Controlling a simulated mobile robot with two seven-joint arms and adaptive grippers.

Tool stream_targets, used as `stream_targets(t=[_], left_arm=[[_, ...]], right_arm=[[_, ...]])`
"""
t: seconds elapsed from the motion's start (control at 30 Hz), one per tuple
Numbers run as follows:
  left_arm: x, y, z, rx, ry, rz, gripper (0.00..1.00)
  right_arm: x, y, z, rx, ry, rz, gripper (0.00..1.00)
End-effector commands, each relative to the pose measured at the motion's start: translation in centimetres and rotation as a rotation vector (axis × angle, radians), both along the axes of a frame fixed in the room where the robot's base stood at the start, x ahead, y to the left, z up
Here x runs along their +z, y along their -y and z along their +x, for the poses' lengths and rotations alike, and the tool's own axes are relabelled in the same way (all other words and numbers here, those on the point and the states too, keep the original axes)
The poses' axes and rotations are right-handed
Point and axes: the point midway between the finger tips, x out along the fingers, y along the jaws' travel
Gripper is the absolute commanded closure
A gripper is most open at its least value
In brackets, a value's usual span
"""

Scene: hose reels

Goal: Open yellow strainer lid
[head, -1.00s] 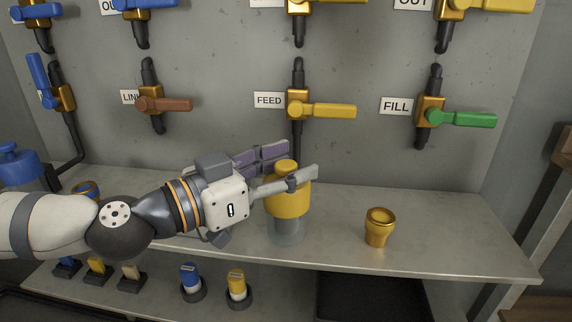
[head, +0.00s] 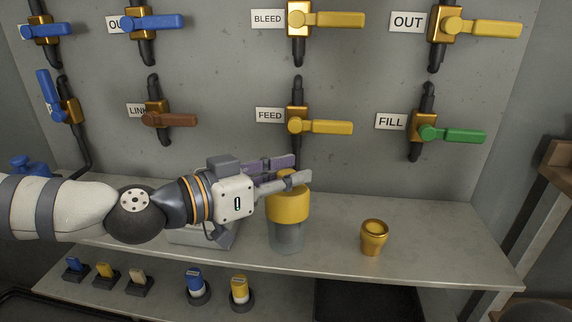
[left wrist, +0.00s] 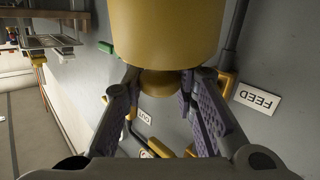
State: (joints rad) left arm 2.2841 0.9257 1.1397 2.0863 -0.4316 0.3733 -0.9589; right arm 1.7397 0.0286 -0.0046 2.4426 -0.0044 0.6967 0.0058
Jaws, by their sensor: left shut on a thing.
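The yellow strainer lid (head: 288,206) is a thick cylinder with a knob on top, over a clear grey strainer body (head: 286,238) standing upright on the shelf. My left gripper (head: 290,170) reaches in from the left at the top of the lid, its fingers on either side of the knob. In the left wrist view the lid (left wrist: 166,35) fills the top, and its knob (left wrist: 162,84) sits between the gripper's fingers (left wrist: 160,85). The gripper is shut on the knob. I cannot tell whether the lid is clear of the body. My right gripper is not in view.
A gold cup-like fitting (head: 374,237) stands on the shelf (head: 450,250) to the right, with free room around it. Valves with yellow, blue, brown and green handles line the wall behind. Blue and yellow plugs sit on the lower ledge.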

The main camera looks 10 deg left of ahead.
Motion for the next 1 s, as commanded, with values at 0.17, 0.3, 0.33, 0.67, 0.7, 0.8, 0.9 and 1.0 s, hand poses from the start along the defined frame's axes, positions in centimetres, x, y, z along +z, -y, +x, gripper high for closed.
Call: stream_targets(t=[0.17,0.3,0.33,0.67,0.7,0.8,0.9,1.0], left_arm=[[1.7,0.0,1.0,-0.001,-0.12,0.003,1.0],[1.6,0.0,1.9,0.001,-0.223,0.002,1.0],[1.5,0.0,2.1,0.0,-0.241,0.002,1.0],[1.1,0.0,3.4,0.001,-0.402,0.0,1.0],[1.0,0.0,3.4,-0.001,-0.414,0.0,1.0],[0.9,0.0,3.6,0.0,-0.433,-0.001,1.0],[0.8,0.0,3.7,-0.001,-0.445,-0.001,1.0],[0.8,0.0,3.7,0.0,-0.448,-0.002,1.0]], right_arm=[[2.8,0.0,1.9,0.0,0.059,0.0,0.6],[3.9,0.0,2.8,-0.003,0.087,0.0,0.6],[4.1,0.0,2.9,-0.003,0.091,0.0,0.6],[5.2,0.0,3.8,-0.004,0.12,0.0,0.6],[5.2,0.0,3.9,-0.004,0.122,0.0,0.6],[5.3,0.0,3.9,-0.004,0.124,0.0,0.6],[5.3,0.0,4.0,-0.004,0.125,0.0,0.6],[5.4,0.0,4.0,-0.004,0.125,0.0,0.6]])
